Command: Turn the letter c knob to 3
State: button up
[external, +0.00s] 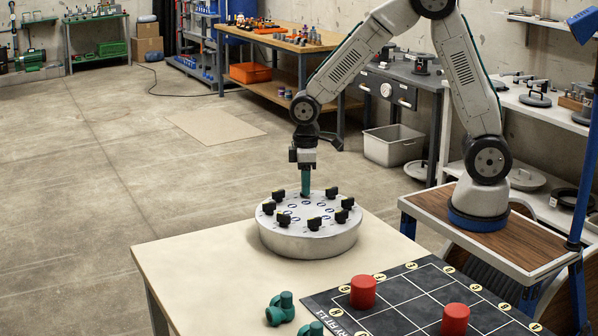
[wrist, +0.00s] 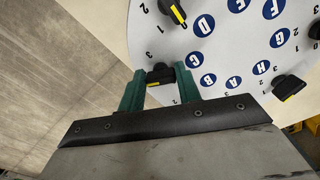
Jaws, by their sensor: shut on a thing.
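The round grey-white knob panel (external: 312,243) stands on the pale table, with several black knobs around its rim. In the wrist view, my gripper (wrist: 160,86) has its two teal fingers on either side of a black knob (wrist: 160,72), shut on it. The blue letter C disc (wrist: 194,60) lies just beside this knob, so it appears to be the letter c knob. A small yellow mark shows on its lower side; its exact setting is hard to read. In the external view, my gripper (external: 305,183) points straight down at the panel's far side, its fingertips hiding most of that knob.
A neighbouring knob (wrist: 174,12) with a yellow pointer sits by the D disc, close to the fingers. Another knob (wrist: 290,87) is at the right. Teal pipe fittings (external: 281,308) and red cylinders (external: 363,291) stand nearer the camera, the latter on a dark marked mat (external: 405,308).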

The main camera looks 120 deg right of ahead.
jog(key=m, duration=0.6)
jog(key=shift+w+m, duration=0.1)
jog(key=shift+m, duration=0.2)
jog(key=m, duration=0.5)
jog(key=shift+w, duration=0.15)
jog(key=shift+m, duration=0.3)
jog(key=o, duration=1)
jog(key=shift+a, duration=0.1)
jog(key=shift+c, duration=0.2)
notch_tip(320, 180, up, 8)
jog(key=shift+f, duration=0.1)
